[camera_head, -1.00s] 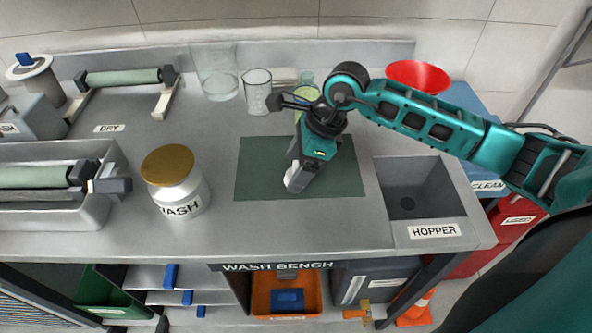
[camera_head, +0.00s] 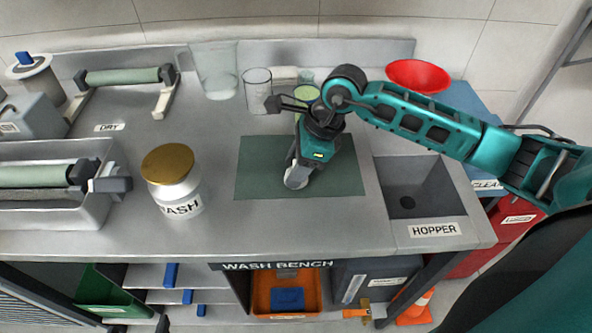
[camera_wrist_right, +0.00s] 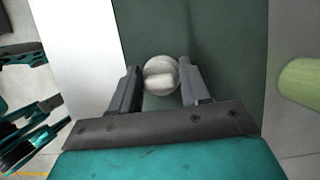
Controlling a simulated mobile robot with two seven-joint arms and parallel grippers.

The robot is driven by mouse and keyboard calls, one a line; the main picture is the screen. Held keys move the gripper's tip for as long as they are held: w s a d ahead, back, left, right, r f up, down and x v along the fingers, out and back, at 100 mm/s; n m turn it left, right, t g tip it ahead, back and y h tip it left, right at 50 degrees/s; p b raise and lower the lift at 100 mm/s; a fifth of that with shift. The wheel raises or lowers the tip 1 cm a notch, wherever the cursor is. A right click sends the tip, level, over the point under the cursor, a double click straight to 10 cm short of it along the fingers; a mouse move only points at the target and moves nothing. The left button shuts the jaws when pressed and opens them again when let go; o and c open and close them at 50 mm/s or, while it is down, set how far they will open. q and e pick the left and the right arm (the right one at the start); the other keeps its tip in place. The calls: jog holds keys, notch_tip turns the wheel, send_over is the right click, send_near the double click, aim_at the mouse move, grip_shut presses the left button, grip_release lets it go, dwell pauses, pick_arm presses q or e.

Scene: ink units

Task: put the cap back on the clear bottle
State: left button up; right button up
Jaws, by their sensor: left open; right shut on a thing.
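My right gripper (camera_head: 296,182) points down over the green mat (camera_head: 255,165) and is shut on a pale, round cap-like thing (camera_head: 295,176). In the right wrist view the cap-like thing (camera_wrist_right: 160,75) sits between both fingertips (camera_wrist_right: 160,88), with a light band across its top. I cannot tell whether it touches the mat. A clear vessel with yellow-green in it (camera_head: 307,92) stands behind my right wrist, partly hidden; I cannot tell if it is the clear bottle. My left gripper (camera_head: 138,327) barely shows at the bottom edge, open and away from these things.
A clear pitcher (camera_head: 215,75) and a glass beaker (camera_head: 258,95) stand at the back. A white WASH jar with a gold lid (camera_head: 172,180) is left of the mat. The hopper (camera_head: 405,190) opens at the right. A red bowl (camera_head: 418,75) is behind my right arm.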

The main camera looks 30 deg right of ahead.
jog(key=shift+r, duration=0.1)
jog(key=shift+c, duration=0.3)
notch_tip(320, 180, up, 20)
jog(key=shift+f, duration=0.1)
dwell(0.3)
